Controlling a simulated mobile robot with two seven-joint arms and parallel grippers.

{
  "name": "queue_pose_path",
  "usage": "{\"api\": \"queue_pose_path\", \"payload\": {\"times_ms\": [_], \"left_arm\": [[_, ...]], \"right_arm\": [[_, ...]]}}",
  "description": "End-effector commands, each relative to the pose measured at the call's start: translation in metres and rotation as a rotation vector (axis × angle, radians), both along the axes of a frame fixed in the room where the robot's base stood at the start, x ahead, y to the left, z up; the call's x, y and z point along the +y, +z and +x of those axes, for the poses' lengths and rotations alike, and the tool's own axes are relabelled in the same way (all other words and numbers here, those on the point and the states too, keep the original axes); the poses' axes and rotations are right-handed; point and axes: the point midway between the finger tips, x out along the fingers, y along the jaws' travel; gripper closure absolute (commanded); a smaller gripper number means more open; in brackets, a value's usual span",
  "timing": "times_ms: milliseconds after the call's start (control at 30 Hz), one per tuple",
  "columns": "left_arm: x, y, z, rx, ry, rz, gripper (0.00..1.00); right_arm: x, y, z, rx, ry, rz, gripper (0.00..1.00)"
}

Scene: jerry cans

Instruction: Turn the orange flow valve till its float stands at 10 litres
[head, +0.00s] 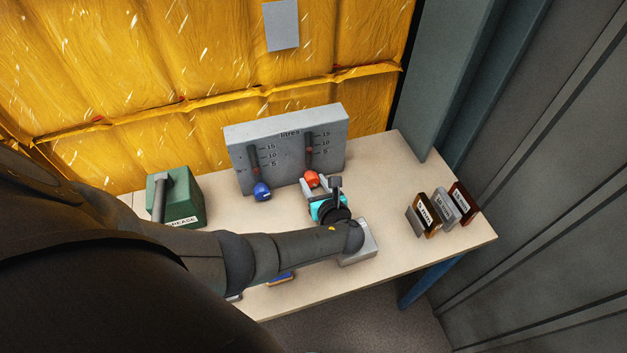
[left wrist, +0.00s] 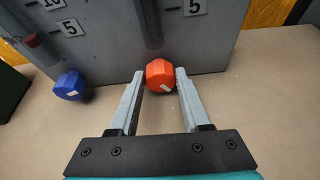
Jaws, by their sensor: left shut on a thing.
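The orange flow valve (head: 311,179) is a faceted knob at the foot of the right-hand gauge on the grey panel (head: 235,140). It also shows in the left wrist view (left wrist: 160,74). My left gripper (head: 309,185) is shut on it, one finger on each side, as the left wrist view (left wrist: 160,76) shows. The orange valve's red float (head: 309,150) stands above the 5 mark, near or a little under 10; its exact height is too small to tell. The left wrist view shows only that gauge's lower part, without the float. My right gripper is out of view.
A blue valve (head: 262,191) sits left of the orange one, its gauge's float (head: 256,167) about at 5. A green grease box (head: 178,198) stands at the left. Several small labelled plates (head: 445,209) stand at the right. A grey block (head: 358,246) lies partly behind my arm.

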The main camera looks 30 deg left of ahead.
Motion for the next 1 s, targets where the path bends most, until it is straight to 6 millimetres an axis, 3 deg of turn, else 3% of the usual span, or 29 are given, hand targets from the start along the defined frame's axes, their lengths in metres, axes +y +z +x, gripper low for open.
{"api": "queue_pose_path", "payload": {"times_ms": [633,667,900,1000], "left_arm": [[-0.0001,-0.0006,0.0000,0.040,0.000,0.035,1.00],[-0.0001,-0.0006,0.0000,0.040,0.000,0.034,0.49],[-0.0001,-0.0004,0.0002,0.039,0.000,0.035,0.22],[-0.0001,-0.0003,0.0003,0.039,0.000,0.035,0.22]], "right_arm": [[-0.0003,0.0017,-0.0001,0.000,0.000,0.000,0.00],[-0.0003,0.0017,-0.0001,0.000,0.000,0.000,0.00],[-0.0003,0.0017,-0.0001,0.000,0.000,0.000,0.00],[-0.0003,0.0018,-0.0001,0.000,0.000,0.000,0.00]]}}
